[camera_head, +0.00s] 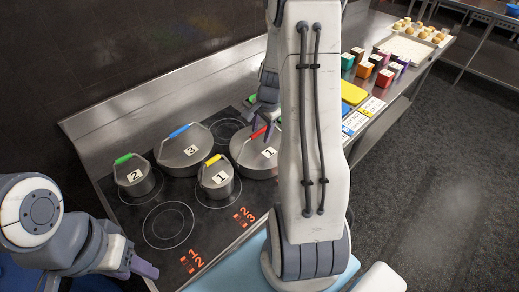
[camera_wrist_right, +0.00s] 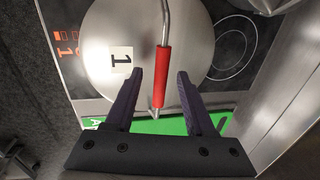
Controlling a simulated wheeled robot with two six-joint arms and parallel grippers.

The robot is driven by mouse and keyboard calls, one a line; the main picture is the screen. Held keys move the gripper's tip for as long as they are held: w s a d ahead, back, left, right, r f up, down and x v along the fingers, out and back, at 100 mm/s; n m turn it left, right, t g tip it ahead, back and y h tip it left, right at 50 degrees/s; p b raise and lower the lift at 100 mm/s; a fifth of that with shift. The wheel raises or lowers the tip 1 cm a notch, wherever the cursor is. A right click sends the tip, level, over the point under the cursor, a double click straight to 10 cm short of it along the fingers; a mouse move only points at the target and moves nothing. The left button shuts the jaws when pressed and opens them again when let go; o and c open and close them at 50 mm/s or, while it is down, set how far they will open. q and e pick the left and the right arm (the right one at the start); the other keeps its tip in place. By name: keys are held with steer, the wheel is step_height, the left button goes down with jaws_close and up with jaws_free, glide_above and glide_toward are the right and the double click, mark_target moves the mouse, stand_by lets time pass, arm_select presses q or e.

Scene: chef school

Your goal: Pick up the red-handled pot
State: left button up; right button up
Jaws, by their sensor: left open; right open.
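The red-handled pot (camera_head: 252,160) is a large grey lidded pot marked 1 on the hob, partly hidden by my right arm. Its red handle (camera_wrist_right: 161,76) runs upright through the right wrist view, over the round lid (camera_wrist_right: 110,30). My right gripper (camera_head: 265,122) is open above the pot, close to the handle. In the right wrist view its two purple fingers (camera_wrist_right: 160,74) show on either side of the handle, with gaps; the depth between them is unclear. My left gripper (camera_head: 143,268) is at lower left, away from the pots, with its jaws partly out of clear view.
Left of the pot stand a yellow-handled pot (camera_head: 216,181), a blue-handled pot (camera_head: 185,158) and a green-handled pot (camera_head: 134,181). A green board (camera_wrist_right: 170,125) lies beside the pot. Coloured containers (camera_head: 376,60) and a yellow board (camera_head: 353,92) are further right. A front burner (camera_head: 168,225) is clear.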

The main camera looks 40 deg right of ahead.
steer(key=shift+f, duration=0.4)
stand_by(0.4)
jaws_close()
stand_by(1.5)
